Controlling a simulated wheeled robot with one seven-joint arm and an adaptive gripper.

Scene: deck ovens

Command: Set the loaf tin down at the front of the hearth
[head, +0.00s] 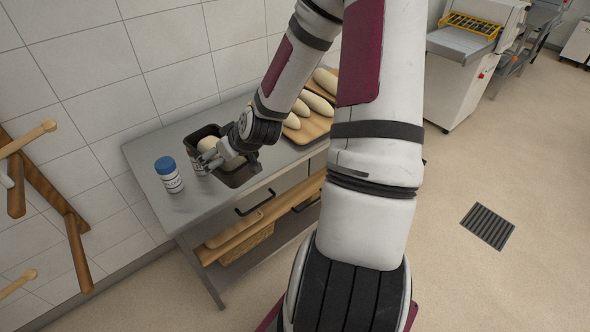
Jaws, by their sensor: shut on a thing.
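The dark loaf tin (240,178) is at the metal table on the left, with pale dough (208,143) inside. My gripper (208,160) is shut on the tin at its left end, and my wrist covers part of it. I cannot tell whether the tin rests on the table or is slightly above it. The hearth is not in view.
A white jar with a blue lid (172,183) stands on the metal table (197,206) left of the tin. A wooden board (312,130) with several pale loaves lies behind my arm. Wooden peels hang on the left wall. A floor drain (488,226) is at right.

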